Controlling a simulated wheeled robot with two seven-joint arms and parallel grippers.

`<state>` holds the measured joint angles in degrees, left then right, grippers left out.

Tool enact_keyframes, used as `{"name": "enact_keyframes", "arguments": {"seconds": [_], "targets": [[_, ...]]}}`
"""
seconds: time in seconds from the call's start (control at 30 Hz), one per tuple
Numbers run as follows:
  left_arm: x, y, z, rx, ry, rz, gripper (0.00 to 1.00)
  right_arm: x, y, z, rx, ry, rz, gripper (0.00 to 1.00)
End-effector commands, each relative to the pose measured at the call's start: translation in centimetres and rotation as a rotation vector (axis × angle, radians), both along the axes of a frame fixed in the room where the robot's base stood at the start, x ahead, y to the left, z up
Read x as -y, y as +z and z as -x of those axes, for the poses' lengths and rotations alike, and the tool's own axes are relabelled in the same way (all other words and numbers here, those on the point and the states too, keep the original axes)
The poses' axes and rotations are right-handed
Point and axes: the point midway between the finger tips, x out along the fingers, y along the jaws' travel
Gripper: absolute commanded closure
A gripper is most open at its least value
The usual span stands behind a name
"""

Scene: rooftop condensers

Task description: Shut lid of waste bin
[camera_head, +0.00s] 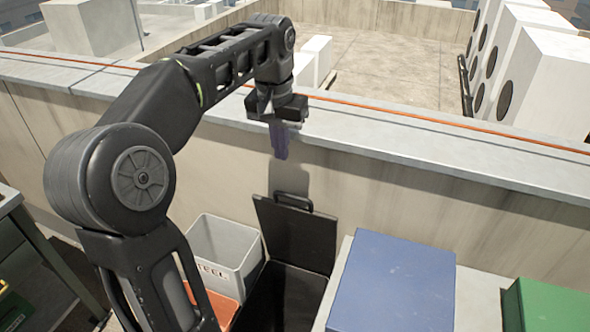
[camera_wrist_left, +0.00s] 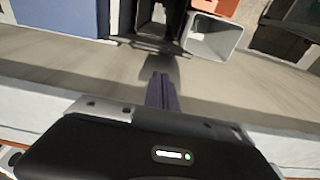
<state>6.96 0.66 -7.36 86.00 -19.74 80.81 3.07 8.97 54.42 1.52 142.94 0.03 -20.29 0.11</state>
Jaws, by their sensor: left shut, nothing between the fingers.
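The waste bin (camera_head: 285,302) is black and stands low in front of the parapet wall. Its black lid (camera_head: 300,238) is open and stands tilted up at the wall side, with a handle (camera_head: 293,202) on its upper edge. The bin's inside looks dark. My left gripper (camera_head: 279,153) is shut and empty, its purple-grey fingers pointing down above the lid's handle, apart from it. In the left wrist view, the shut fingers (camera_wrist_left: 161,88) point toward the dark bin at the top, where lid and body are hard to tell apart. My right gripper is not in view.
A light grey bin (camera_head: 222,247) and an orange one (camera_head: 216,306) stand left of the waste bin. A blue box (camera_head: 392,285) on a pale top and a green box (camera_head: 548,303) are at right. The concrete parapet (camera_head: 420,205) runs behind.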

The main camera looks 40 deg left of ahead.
Motion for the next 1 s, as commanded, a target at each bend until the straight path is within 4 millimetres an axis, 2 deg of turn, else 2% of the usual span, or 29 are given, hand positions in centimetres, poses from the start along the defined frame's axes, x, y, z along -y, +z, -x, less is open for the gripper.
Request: {"name": "enact_keyframes", "arguments": {"seconds": [0.3,0.47,0.6,1.0], "targets": [[0.0,-0.1,0.0,0.0,0.0,0.0,1.0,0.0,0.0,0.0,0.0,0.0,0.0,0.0],[0.0,-1.0,-0.1,-0.002,0.0,0.001,1.0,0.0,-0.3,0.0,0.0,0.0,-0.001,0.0],[-0.1,-2.8,-0.2,-0.004,0.001,0.001,1.0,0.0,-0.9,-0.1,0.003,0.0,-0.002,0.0],[-0.3,-8.8,-1.0,-0.004,0.0,0.001,1.0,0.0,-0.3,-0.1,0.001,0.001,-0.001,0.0]]}}
